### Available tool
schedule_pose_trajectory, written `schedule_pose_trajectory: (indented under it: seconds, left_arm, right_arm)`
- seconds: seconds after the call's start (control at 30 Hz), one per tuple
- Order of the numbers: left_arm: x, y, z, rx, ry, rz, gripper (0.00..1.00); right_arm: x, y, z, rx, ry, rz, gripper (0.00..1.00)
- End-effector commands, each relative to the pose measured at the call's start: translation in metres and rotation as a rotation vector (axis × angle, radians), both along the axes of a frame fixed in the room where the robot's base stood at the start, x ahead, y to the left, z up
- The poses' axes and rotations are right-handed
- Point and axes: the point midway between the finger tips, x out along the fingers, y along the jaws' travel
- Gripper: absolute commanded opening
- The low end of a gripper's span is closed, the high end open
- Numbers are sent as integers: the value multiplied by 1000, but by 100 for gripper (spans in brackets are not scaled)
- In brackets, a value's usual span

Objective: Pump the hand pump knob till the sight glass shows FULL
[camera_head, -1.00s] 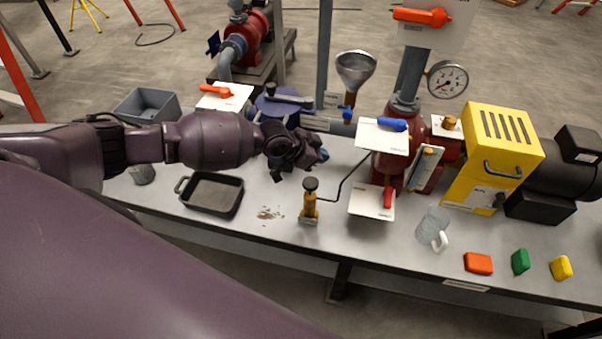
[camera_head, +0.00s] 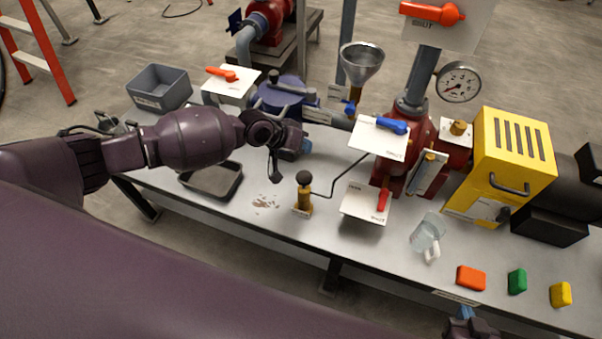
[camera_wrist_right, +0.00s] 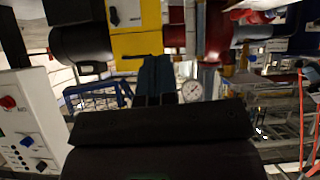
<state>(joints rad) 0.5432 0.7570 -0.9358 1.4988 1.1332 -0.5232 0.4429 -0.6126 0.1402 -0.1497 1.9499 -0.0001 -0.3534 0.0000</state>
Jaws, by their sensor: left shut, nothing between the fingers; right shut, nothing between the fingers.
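The hand pump (camera_head: 304,200) is a small brass cylinder near the bench's front edge, topped by a dark round knob (camera_head: 303,178). A thin dark line runs from it toward the red press. The sight glass (camera_head: 427,172) is a narrow upright panel on the red body; its level is too small to read. My left gripper (camera_head: 276,176) is shut and empty, pointing down just left of the knob, apart from it. My right gripper (camera_head: 466,325) barely shows at the bottom edge; in the right wrist view its dark fingers (camera_wrist_right: 156,78) are together and empty.
White plates with a blue handle (camera_head: 393,127) and a red handle (camera_head: 383,199) stand right of the pump. A glass mug (camera_head: 428,235) and coloured blocks (camera_head: 471,278) lie further right. A black tray (camera_head: 212,180) sits under my left arm. A funnel (camera_head: 361,62) stands behind.

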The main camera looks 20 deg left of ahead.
Motion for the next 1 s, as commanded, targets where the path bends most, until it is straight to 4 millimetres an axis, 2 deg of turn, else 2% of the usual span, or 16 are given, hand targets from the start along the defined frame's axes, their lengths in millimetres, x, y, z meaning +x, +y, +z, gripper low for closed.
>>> schedule_pose_trajectory:
  seconds: [0.67,1.0]
  left_arm:
    - [0,0,-4,-21,28,33,0]
    - [0,0,-30,-20,29,33,0]
  right_arm:
    - [-2,0,-2,1,-4,-2,0]
    - [7,2,-16,1,-29,2,0]
